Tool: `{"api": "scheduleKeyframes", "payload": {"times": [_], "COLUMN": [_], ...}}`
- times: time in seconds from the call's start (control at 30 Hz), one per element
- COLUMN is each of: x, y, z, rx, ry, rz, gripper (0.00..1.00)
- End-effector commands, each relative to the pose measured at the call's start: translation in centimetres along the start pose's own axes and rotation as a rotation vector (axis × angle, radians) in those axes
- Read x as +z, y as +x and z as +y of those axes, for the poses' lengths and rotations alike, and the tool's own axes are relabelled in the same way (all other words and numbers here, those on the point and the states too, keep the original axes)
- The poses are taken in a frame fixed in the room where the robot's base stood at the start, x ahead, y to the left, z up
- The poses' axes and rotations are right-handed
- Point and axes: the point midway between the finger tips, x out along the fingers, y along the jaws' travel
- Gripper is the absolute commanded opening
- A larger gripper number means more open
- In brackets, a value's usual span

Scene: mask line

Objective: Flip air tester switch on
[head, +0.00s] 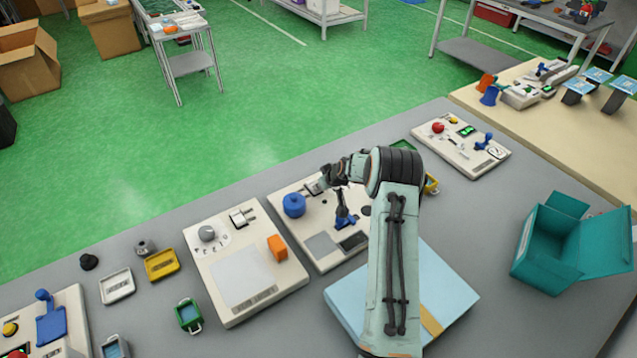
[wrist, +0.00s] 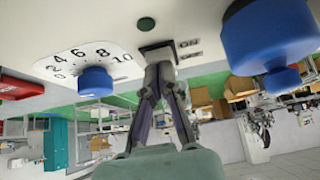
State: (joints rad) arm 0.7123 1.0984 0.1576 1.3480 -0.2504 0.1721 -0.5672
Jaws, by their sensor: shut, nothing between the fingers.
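The air tester (head: 288,188) is a pale panel on the grey bench, partly hidden behind my arm in the head view. In the wrist view its switch (wrist: 157,47) is a dark plate beside ON and OFF labels. My gripper (wrist: 162,68) is shut and empty, with its fingertips right at the switch and hiding part of it. I cannot tell whether they touch or which way the switch is set. In the head view my gripper (head: 318,186) is over the panel's far side, near the blue knob (head: 293,205). A numbered dial (wrist: 95,82) and a green light (wrist: 146,23) are near the switch.
A big blue cylinder (wrist: 270,35) stands close beside my gripper in the wrist view. A panel with an orange block (head: 278,247) is to the left. A light blue box (head: 445,285) lies below my arm. An open teal box (head: 545,255) stands at right.

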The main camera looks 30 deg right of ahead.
Motion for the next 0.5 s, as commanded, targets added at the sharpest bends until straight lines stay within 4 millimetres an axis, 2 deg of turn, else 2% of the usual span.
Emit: {"api": "scheduleKeyframes", "payload": {"times": [0.27,0.5], "x": [0.25,-0.32], "y": [0.13,-0.56], "z": [-0.1,-0.05], "rx": [-0.002,-0.001], "ry": [0.0,-0.001], "rz": [-0.002,0.0], "gripper": [0.0,0.0]}}
